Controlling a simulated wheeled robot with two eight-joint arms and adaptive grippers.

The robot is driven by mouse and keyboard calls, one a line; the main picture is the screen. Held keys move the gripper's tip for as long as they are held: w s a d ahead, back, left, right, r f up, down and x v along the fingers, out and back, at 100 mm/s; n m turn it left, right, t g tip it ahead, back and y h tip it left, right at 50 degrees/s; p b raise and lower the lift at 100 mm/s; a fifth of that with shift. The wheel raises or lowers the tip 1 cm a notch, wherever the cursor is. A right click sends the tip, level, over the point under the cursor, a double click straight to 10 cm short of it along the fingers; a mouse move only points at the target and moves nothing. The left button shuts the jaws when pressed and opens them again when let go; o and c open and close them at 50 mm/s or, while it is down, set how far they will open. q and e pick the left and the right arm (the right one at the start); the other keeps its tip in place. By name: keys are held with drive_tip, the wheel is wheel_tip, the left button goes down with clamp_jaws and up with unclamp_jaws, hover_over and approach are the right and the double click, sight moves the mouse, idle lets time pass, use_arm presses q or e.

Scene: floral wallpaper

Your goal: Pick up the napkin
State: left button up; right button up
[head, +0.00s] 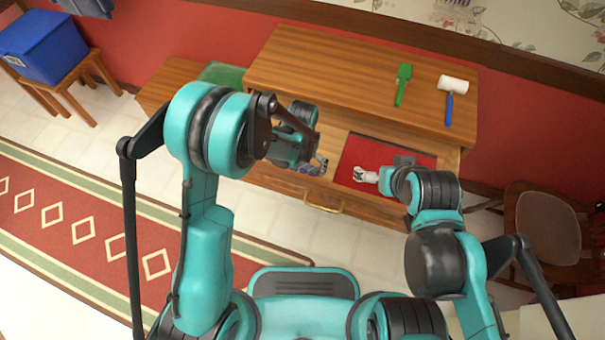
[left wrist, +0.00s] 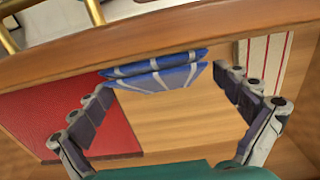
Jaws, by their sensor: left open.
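The napkin (left wrist: 158,75) is a folded blue cloth with pale stripes. In the left wrist view it lies in the open wooden drawer (left wrist: 180,120), close to the drawer's wall. My left gripper (left wrist: 164,88) is open, with its fingers on either side of the napkin and space between them and the cloth. In the head view my left gripper (head: 317,166) reaches down into the left part of the drawer and mostly hides the napkin. My right gripper (head: 364,176) is over the red mat in the drawer's right part; its jaws are too small to judge.
The drawer is open under a wooden tabletop (head: 330,68), where a green tool (head: 402,84) and a white-headed mallet (head: 452,95) lie. The red mat (left wrist: 75,118) is left of the napkin in the left wrist view. A brown chair (head: 545,220) stands at right.

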use_arm(q)
drive_tip(key=c, duration=1.3)
